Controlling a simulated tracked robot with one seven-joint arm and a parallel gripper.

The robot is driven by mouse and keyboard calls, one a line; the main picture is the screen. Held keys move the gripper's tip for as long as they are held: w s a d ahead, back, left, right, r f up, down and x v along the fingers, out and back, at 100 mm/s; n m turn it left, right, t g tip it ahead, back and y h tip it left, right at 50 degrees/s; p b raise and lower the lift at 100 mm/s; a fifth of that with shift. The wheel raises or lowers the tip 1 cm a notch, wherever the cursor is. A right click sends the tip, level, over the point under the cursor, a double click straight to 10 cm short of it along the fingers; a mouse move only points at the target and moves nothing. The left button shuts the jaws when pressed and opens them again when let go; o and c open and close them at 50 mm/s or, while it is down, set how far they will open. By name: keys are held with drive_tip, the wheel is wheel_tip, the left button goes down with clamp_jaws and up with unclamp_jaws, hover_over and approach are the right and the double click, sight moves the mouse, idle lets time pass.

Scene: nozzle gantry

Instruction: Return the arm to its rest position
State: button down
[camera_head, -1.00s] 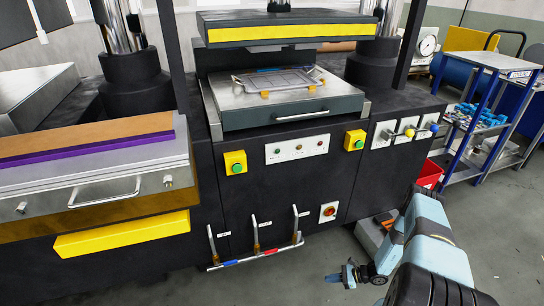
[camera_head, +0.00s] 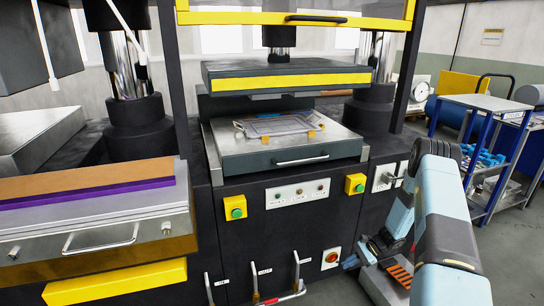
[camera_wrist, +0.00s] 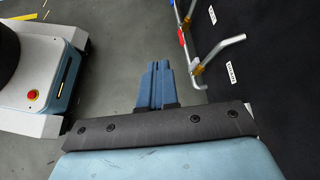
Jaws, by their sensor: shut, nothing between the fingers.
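My arm, with pale blue and black links, is on the right in the head view, folded with its elbow raised. My gripper (camera_head: 349,263) hangs low at the left of the forearm, in front of the black press front. In the picture it is just right of the red rotary switch (camera_head: 331,258). In the wrist view its blue fingers (camera_wrist: 157,77) are together, with nothing between them. Floor shows beyond the fingertips. No object is held.
The press (camera_head: 270,228) fills the middle, with lever handles (camera_head: 297,272) low on its front. These pipes (camera_wrist: 219,50) run close to the right of my fingers in the wrist view. A blue-legged shelf cart (camera_head: 487,103) stands at right. Grey floor is open at lower right.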

wheel_tip(320, 180, up, 22)
drive_tip(key=w+a+n+h, duration=0.1)
drive_tip(key=a+n+h, duration=0.1)
drive_tip(key=n+h, duration=0.15)
drive_tip(key=s+a+r+n+h, duration=0.1)
drive_tip(key=s+a+r+n, duration=0.15)
drive_tip(key=r, duration=0.75)
drive_tip(key=s+a+r+n+h, duration=0.15)
drive_tip(key=s+r, duration=0.25)
drive_tip(key=r, duration=0.6)
drive_tip(key=s+r+n+t+h, duration=0.1)
drive_tip(key=s+r+n+t, duration=0.1)
drive_tip(key=s+r, duration=0.4)
drive_tip(key=s+a+r+n+t+h, duration=0.1)
drive_tip(key=s+r, duration=0.5)
drive_tip(key=s, duration=0.7)
drive_tip(key=s+a+r+n+t+h, duration=0.1)
drive_tip(key=s+r+n+t+h, duration=0.1)
drive_tip(key=s+r, duration=0.4)
drive_tip(key=s+n+t, duration=0.1)
drive_tip(key=s, duration=0.3)
drive_tip(key=shift+s+r+t+h, duration=0.2)
drive_tip(key=shift+r+t+h, duration=0.1)
drive_tip(key=shift+t, duration=0.1)
